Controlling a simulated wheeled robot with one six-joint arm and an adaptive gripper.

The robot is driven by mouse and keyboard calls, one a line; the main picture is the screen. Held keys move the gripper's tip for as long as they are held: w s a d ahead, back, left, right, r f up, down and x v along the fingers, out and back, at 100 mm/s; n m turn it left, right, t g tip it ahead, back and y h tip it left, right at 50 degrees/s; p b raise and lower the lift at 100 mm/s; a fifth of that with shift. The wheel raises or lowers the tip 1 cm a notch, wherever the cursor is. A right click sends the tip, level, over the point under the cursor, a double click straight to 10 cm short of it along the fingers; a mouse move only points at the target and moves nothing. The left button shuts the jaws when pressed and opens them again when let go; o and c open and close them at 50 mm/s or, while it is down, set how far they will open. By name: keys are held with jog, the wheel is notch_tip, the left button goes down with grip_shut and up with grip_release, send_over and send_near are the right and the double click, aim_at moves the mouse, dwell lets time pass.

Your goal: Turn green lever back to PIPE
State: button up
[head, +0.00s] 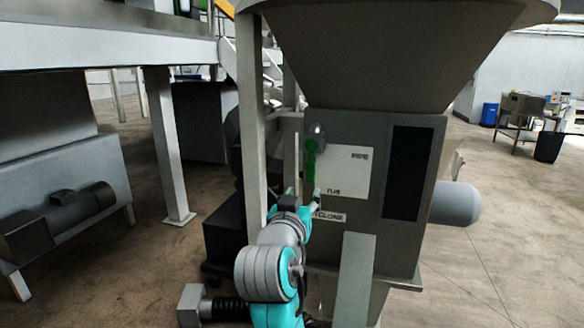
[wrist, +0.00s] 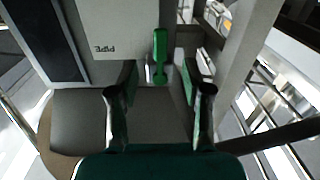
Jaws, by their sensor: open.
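The green lever (head: 310,162) is on the front of the grey machine, at the left edge of a white panel (head: 352,178). It hangs down from a silver fitting (head: 316,130), and its lower end is near my gripper. The word PIPE (head: 359,156) is at the panel's upper right. My gripper (head: 303,193) is open and empty just below the lever. In the wrist view, the lever (wrist: 160,52) shows in the gap between the fingers (wrist: 159,80), apart from both. PIPE (wrist: 104,49) appears upside down there. Contact is not visible.
A CYCLONE label (head: 329,217) is under the panel, beside my arm. A steel post (head: 251,120) stands close to the left of the lever. A dark window (head: 407,172) is to the right. Open floor lies at the right.

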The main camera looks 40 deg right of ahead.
aim_at(310, 168)
jog(key=shift+m, duration=0.5)
jog(key=w+d+r, duration=0.1)
jog(key=w+d, duration=0.1)
jog(key=w+d+r, duration=0.1)
jog(key=w+d, duration=0.1)
jog(key=d, duration=0.1)
jog(key=w+d, duration=0.3)
jog(key=shift+w+d+r, duration=0.1)
jog(key=shift+r, duration=0.3)
grip_shut()
